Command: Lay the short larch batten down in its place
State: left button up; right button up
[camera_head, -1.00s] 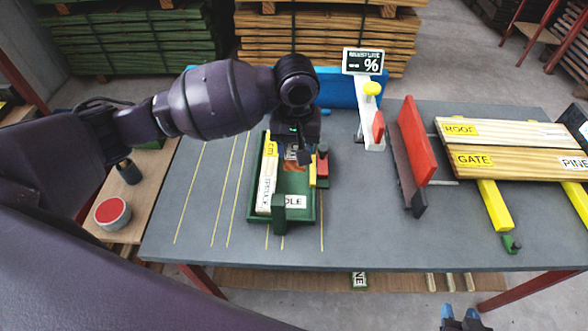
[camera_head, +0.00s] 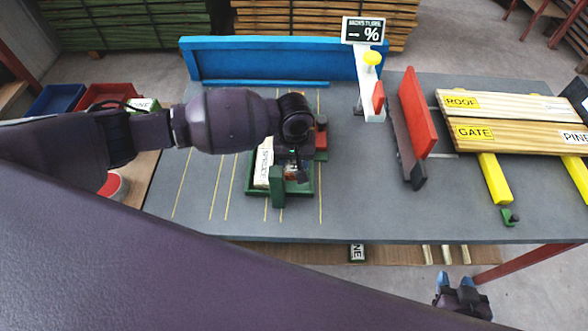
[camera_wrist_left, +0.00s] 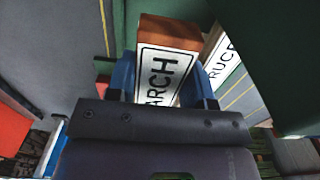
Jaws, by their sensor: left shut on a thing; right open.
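The short larch batten, reddish-brown with a white label reading "ARCH" (camera_wrist_left: 165,72), is between the blue fingers of my left gripper (camera_wrist_left: 166,85) in the left wrist view. That gripper is shut on it. In the head view my left gripper (camera_head: 294,168) is over the green tray (camera_head: 249,188), and the arm hides most of the batten. Whether the batten touches the tray floor I cannot tell. A pale spruce batten (camera_head: 263,165) lies along the tray's left side; its label also shows in the left wrist view (camera_wrist_left: 222,60). My right gripper (camera_head: 457,281) is open and empty beyond the table's front edge.
A red block (camera_head: 321,142) is at the tray's right side and a green post (camera_head: 277,186) at its front. A percent sign (camera_head: 363,31), a red fence (camera_head: 417,110) and labelled boards (camera_head: 500,131) stand to the right. The grey table (camera_head: 360,200) is clear in front.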

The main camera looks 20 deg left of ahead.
pick_arm(q)
jog(key=shift+f, duration=2.25)
jog(key=o, duration=0.8)
notch_tip(320, 180, up, 12)
jog(key=shift+r, duration=0.1)
